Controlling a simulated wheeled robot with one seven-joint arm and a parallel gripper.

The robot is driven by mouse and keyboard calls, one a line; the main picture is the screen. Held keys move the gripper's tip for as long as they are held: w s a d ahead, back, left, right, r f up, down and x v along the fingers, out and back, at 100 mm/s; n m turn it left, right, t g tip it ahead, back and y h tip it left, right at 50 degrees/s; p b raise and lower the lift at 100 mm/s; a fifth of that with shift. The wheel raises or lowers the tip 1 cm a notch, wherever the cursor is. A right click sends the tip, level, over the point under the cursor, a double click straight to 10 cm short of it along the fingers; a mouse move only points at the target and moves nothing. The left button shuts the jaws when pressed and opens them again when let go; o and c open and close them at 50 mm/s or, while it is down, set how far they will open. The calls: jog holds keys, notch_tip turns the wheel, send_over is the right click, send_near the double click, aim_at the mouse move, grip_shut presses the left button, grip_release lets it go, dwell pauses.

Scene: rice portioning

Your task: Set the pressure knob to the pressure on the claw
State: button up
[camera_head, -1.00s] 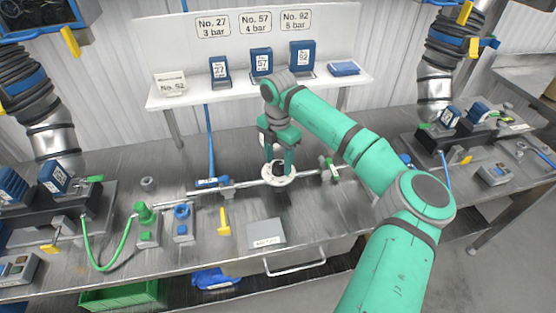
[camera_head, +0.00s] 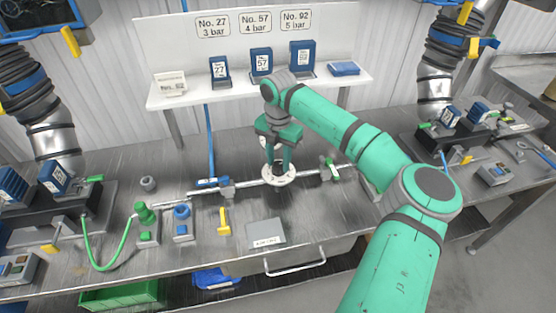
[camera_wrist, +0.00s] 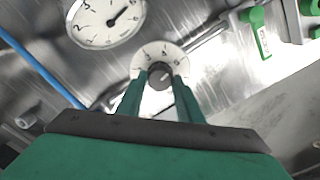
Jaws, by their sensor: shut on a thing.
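The pressure knob (camera_wrist: 159,77) is a dark round knob with a light pointer mark, at the centre of a white numbered dial (camera_wrist: 146,52). My gripper (camera_wrist: 160,84) is shut on the knob, one finger on each side. In the head view my gripper (camera_head: 278,168) points down at the white dial (camera_head: 293,177) on the pipe, and the knob is mostly hidden by the fingers. A white pressure gauge (camera_wrist: 92,28) shows at the top of the wrist view, its dark needle pointing up and right. Signs pair No. 27 (camera_head: 213,27) with 3 bar, No. 57 (camera_head: 255,23) with 4 bar, No. 92 (camera_head: 296,20) with 5 bar.
Blue numbered blocks stand on the white shelf (camera_head: 190,97), with a small white card (camera_head: 170,85) at its left. A green-handled valve (camera_head: 331,169) sits right of the dial. A yellow handle (camera_head: 224,220) and a grey box (camera_head: 266,233) are in front.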

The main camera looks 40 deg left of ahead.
jog(key=n, duration=1.1)
jog(key=shift+n, duration=2.1)
jog(key=o, duration=1.1)
jog(key=shift+c, duration=0.2)
